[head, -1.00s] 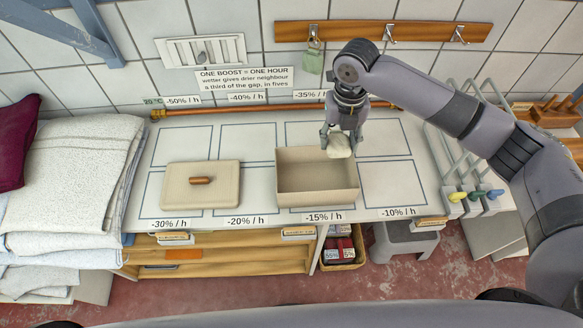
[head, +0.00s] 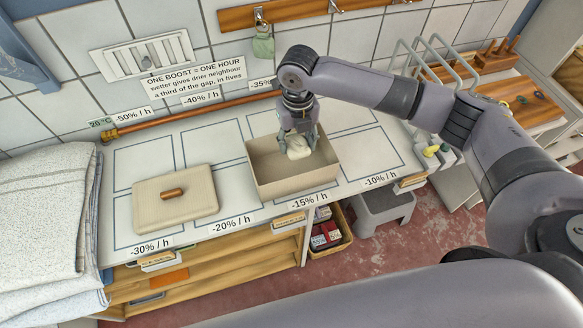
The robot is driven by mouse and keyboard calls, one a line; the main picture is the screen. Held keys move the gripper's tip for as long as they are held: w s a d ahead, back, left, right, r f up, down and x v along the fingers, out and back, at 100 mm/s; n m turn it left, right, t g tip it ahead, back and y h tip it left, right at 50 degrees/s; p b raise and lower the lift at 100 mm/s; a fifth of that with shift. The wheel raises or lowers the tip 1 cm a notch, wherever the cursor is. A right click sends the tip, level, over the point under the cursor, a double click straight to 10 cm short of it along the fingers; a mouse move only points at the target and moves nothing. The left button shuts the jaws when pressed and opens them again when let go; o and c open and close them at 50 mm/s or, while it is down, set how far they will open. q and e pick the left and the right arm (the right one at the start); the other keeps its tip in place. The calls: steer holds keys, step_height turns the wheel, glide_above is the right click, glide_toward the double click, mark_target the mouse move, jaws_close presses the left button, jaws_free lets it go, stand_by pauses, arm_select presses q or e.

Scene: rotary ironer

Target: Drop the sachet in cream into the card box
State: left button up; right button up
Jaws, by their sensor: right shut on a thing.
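The cream sachet (head: 298,148) is a small pale pouch in the head view. My right gripper (head: 299,138) is shut on it from above. The open card box (head: 285,187) is beige and stands on the white worktop, in the marked cell by the "-15% / h" label. The sachet appears over the far right part of the box opening; its exact height relative to the rim is hard to tell. My left gripper is out of view.
A beige lid (head: 175,203) with a brown handle lies left of the box. Folded towels (head: 45,215) are stacked at the far left. Wire racks (head: 432,75) stand at the right.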

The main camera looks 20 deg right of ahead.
steer(key=shift+d+f, duration=0.1)
steer(key=shift+f, duration=0.2)
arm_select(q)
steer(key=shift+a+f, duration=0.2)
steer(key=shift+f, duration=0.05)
arm_select(e)
steer(key=o, duration=0.7)
steer(key=shift+o, duration=1.3)
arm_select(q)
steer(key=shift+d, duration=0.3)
arm_select(e)
steer(key=shift+o, duration=0.2)
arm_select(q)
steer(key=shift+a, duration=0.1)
arm_select(e)
steer(key=shift+r, duration=0.1)
